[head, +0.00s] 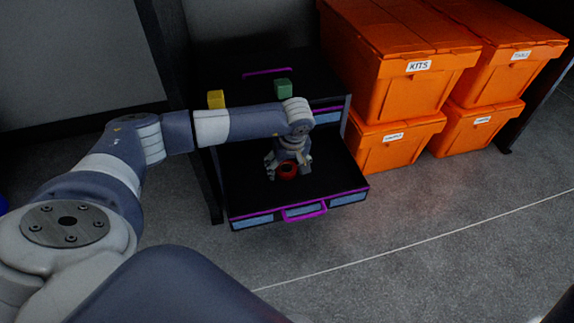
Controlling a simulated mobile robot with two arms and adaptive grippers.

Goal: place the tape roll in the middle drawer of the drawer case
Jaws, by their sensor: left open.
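The drawer case (215,80) is black with purple handles and blue label strips. One of its drawers (240,195) is pulled out towards me, with a purple handle on its front. I cannot tell for certain that it is the middle one. Whether the roll touches the drawer floor is hard to tell. My left arm hides part of the case. My right gripper is out of view.
A yellow block (216,98) and a green block (283,88) show at the case, behind my left arm. Orange lidded bins (398,95), one labelled KITS, are stacked close to the right of the case. Grey floor (430,215) is clear in front.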

